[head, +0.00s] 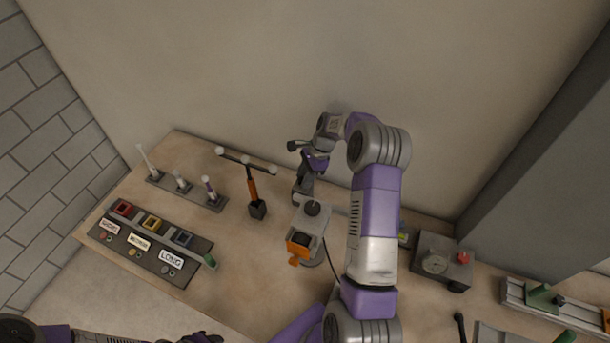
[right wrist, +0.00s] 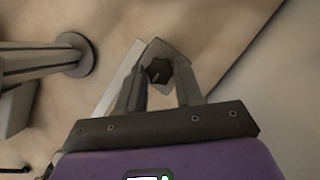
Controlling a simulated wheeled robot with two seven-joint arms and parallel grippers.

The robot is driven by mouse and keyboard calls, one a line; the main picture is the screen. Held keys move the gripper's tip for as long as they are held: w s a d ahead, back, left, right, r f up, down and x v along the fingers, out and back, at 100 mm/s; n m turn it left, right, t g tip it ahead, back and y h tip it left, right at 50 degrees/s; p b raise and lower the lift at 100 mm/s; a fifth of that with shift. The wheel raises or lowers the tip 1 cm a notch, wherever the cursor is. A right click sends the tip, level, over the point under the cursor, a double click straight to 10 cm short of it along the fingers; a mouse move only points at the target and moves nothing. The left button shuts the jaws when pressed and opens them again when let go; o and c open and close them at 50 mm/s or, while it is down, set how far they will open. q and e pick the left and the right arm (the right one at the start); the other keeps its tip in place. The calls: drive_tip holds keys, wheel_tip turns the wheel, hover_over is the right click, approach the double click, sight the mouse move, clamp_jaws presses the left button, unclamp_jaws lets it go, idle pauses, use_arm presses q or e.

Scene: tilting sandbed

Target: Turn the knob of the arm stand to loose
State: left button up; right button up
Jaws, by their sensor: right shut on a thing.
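My right gripper (head: 302,186) reaches down to the back end of the grey arm stand (head: 318,222). In the right wrist view, its two fingers (right wrist: 159,76) are closed about a dark, lobed knob (right wrist: 158,70) with a pale mark on its face. The knob sits at the end of a light grey part. In the head view the knob is hidden by the gripper. The stand carries a dark round cap on top and an orange piece (head: 298,245) at its front. My left gripper (head: 204,338) shows only in part at the bottom edge; its jaws cannot be made out.
Left on the bench are a labelled panel (head: 128,245), a rack of upright rods (head: 190,194) and an orange-and-black T-shaped post (head: 255,190). To the right is a grey box (head: 430,257) with a dial and red button. A wall rises close behind the gripper.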

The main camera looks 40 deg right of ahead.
drive_tip(key=n, duration=0.1)
drive_tip(key=n+g, duration=0.1)
drive_tip(key=n, duration=0.1)
drive_tip(key=shift+w+n+p, duration=0.2)
drive_tip(key=shift+n+p, duration=0.1)
drive_tip(key=shift+p, duration=0.1)
drive_tip(key=n+g, duration=0.1)
drive_tip(key=n, duration=0.1)
drive_tip(key=n+g, duration=0.1)
drive_tip(key=n, duration=0.1)
drive_tip(key=shift+w+n, duration=0.2)
drive_tip(key=shift+n, duration=0.1)
drive_tip(key=n+g, duration=0.1)
drive_tip(key=n, duration=0.1)
drive_tip(key=n+h, duration=0.1)
drive_tip(key=n, duration=0.2)
drive_tip(key=shift+w+a+g+h, duration=0.1)
drive_tip(key=shift+w+g+h, duration=0.05)
drive_tip(key=shift+g+h, duration=0.2)
drive_tip(key=shift+a+n+g+h, duration=0.1)
drive_tip(key=shift+n+g+h, duration=0.2)
drive_tip(key=shift+n, duration=0.95)
drive_tip(key=shift+a+n+g+h, duration=0.15)
drive_tip(key=shift+n+h, duration=0.2)
drive_tip(key=shift+n, duration=0.9)
drive_tip(key=shift+d, duration=0.1)
drive_tip(key=o, duration=1)
drive_tip(key=shift+o, duration=0.2)
